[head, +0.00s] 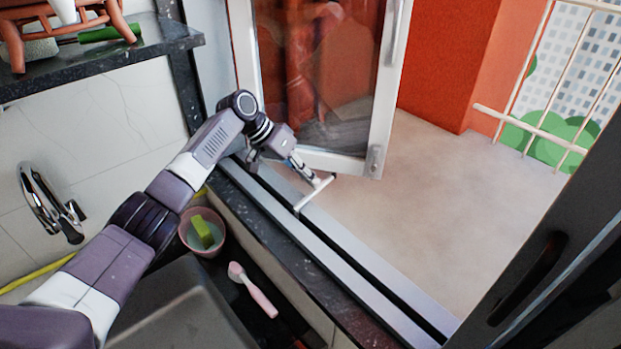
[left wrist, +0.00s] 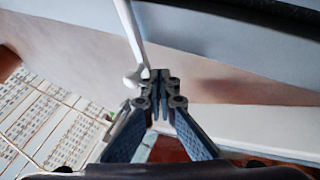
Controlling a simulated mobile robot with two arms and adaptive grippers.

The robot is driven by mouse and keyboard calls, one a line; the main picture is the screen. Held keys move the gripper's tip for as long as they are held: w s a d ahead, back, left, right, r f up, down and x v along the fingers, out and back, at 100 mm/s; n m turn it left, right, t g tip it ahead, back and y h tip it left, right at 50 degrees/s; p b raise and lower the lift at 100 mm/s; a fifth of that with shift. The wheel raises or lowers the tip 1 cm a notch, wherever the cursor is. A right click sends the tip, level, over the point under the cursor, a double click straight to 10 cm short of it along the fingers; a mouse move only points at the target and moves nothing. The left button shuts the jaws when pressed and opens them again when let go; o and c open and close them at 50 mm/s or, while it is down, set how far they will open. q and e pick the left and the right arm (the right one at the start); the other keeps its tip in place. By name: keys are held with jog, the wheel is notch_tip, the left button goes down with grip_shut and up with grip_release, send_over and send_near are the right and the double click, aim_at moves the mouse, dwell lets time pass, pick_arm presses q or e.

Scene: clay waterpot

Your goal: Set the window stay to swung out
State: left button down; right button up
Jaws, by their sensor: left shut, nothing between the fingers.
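The window stay (head: 315,193) is a short white bar just above the sill track, below the white-framed glass window sash (head: 375,130). In the left wrist view the stay (left wrist: 131,38) runs down from the top edge to a rounded white end beside my fingertips. My left gripper (head: 313,180) reaches over the sill from the left, close to the stay. In the wrist view its fingers (left wrist: 160,82) are together with nothing between them. Whether they touch the stay is unclear. My right gripper is not in view.
A pink bowl with a green sponge (head: 202,231) and a pink-handled brush (head: 254,290) lie on the counter below my left arm. A faucet (head: 50,203) is at the left. A dark frame with a handle (head: 528,277) stands at the right. The outside floor (head: 440,190) is clear.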

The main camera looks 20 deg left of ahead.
pick_arm(q)
jog(key=shift+a+r, duration=0.1)
jog(key=v, duration=1.1)
jog(key=shift+a+r, duration=0.2)
jog(key=shift+r, duration=0.15)
